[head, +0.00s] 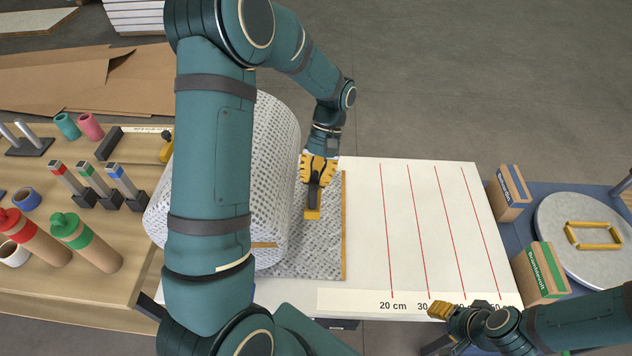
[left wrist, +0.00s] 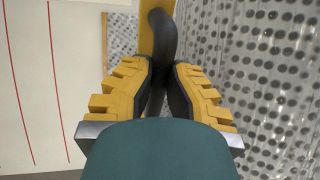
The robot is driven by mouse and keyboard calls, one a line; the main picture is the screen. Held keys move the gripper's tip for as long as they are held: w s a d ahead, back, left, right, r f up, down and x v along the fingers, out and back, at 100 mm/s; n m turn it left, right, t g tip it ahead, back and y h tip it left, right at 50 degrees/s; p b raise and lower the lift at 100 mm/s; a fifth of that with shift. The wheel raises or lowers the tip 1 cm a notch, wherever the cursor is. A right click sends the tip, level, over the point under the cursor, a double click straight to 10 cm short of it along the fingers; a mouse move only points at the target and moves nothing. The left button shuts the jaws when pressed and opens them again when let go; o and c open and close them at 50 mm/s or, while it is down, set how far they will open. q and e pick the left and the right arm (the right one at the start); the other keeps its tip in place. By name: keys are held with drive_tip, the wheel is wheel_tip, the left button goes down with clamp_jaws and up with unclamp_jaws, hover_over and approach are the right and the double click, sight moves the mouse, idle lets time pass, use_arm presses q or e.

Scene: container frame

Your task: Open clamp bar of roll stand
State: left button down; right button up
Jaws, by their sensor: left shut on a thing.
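My left gripper (head: 318,176) is shut on a dark curved handle (head: 313,196) above the bubble-wrap sheet, right of the roll. In the left wrist view the handle (left wrist: 162,42) runs up from between the yellow fingers. A yellow bar (left wrist: 145,28), which looks like the clamp bar, lies beside the handle; its yellow end (head: 312,213) shows below the handle in the head view. Most of the bar is hidden. The bubble-wrap roll (head: 270,150) is partly behind my left arm. My right gripper (head: 441,311) is at the table's front edge, apart from the bar; its jaw opening is unclear.
A yellow strip (head: 344,225) lies along the sheet's right edge. The white table (head: 400,215) with red measuring lines is clear. Boxes (head: 541,272) and a round grey plate (head: 580,265) stand at right. A wooden bench (head: 105,280) at left holds bottles and tools.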

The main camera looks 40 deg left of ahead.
use_arm(q)
drive_tip(key=shift+w+a+r, duration=0.25)
drive_tip(key=shift+w+r, duration=0.05)
drive_tip(key=shift+r, duration=0.15)
drive_tip(key=c, duration=0.9)
unclamp_jaws()
drive_tip(key=shift+o, duration=0.2)
drive_tip(key=v, duration=1.2)
drive_tip(key=shift+w+f, duration=0.15)
